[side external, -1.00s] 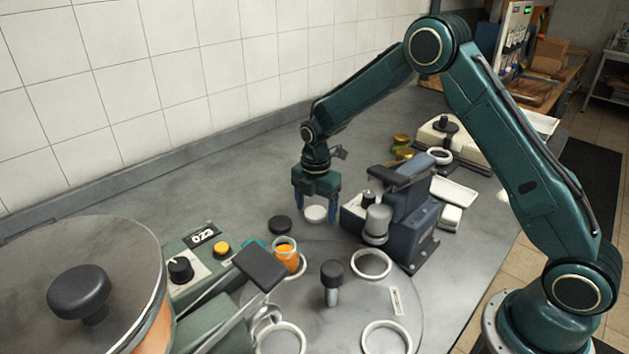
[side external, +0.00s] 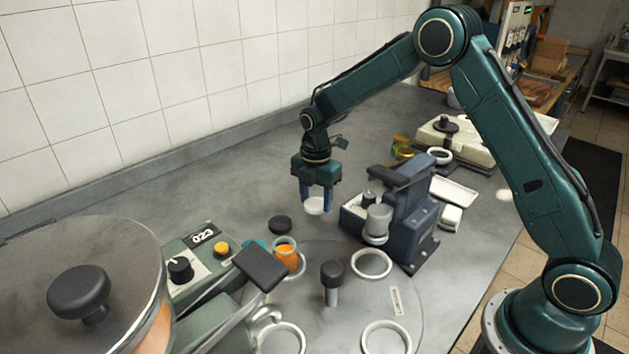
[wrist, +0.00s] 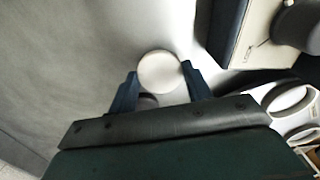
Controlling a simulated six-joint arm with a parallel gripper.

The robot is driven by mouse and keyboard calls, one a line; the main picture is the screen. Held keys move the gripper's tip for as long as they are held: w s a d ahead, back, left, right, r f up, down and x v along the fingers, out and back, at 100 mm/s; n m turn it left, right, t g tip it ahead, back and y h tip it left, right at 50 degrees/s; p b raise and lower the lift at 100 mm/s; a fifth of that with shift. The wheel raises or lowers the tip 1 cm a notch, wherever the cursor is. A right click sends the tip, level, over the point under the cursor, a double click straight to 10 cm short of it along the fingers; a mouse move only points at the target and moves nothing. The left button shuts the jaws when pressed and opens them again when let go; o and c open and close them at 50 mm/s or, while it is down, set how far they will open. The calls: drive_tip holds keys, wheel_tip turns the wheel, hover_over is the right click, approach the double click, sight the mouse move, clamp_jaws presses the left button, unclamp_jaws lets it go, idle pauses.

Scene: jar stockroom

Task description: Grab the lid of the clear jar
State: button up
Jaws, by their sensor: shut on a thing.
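A round white lid (side external: 314,206) is between the two blue fingers of my gripper (side external: 316,203). My gripper is shut on it and appears to hold it a little above the grey bench. In the wrist view, the white lid (wrist: 160,71) shows as a pale disc between the fingertips of my gripper (wrist: 160,82). A see-through jar with orange contents (side external: 286,257) stands in a ring holder on the turntable, nearer the camera, with no lid visible on it. I cannot tell whether it is the clear jar.
A black disc (side external: 280,224) lies on the bench (side external: 210,190) near the jar. A dark blue machine with a grey cylinder (side external: 378,220) stands close to the right of my gripper. The turntable's black knob (side external: 332,274) sticks up in front.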

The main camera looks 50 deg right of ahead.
sight(316, 202)
wheel_tip(316, 202, up, 17)
idle(0.4)
